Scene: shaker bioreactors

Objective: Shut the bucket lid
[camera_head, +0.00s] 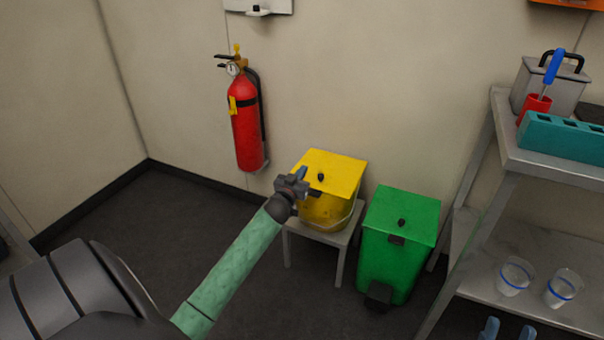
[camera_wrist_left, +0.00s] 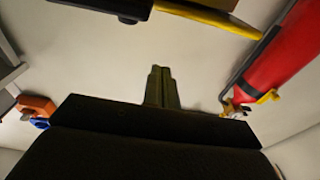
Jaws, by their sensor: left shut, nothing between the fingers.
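The yellow bucket (camera_head: 323,212) stands on a small light stool by the wall. Its square yellow lid (camera_head: 342,168), with a black knob, lies over the bucket top; I cannot tell whether a gap is left under it. My left gripper (camera_head: 300,183) is shut and empty, in front of the lid's left edge and covering part of it. Its closed fingers show in the left wrist view (camera_wrist_left: 161,88), with a yellow strip, perhaps the lid edge (camera_wrist_left: 210,17), beyond them.
A green bin (camera_head: 393,255) with a lid and pedal stands right of the stool (camera_head: 341,240). A red fire extinguisher (camera_head: 247,125) hangs on the wall at the left. A metal shelf (camera_head: 560,170) with cups and a teal rack fills the right. The floor at left is clear.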

